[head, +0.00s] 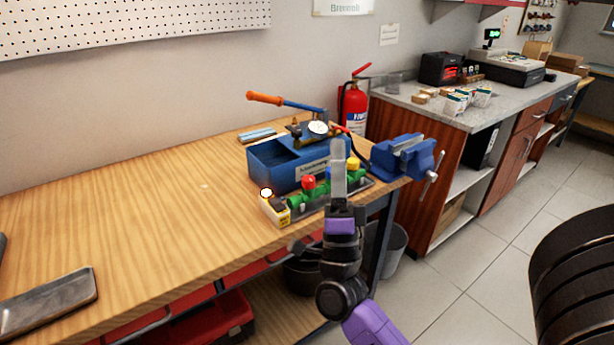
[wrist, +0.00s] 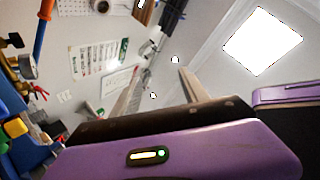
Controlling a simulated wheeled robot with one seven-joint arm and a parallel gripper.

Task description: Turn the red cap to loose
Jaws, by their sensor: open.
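The red cap (head: 308,183) sits on a green valve body in a row on a dark base plate at the bench's front edge. A yellow cap (head: 353,163) is at the row's right end; a blue cap between them is partly hidden. My gripper (head: 339,158) points upward in front of the row, right of the red cap, and covers part of the row. Its fingers stand apart and empty in the wrist view (wrist: 160,82). That view shows a yellow cap (wrist: 15,127) at its left edge; I cannot make out the red cap there.
A blue test pump box (head: 275,165) with an orange-handled lever (head: 265,98) stands behind the row. A yellow device (head: 275,208) stands left of it and a blue vise (head: 405,155) right. The bench's middle is clear.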

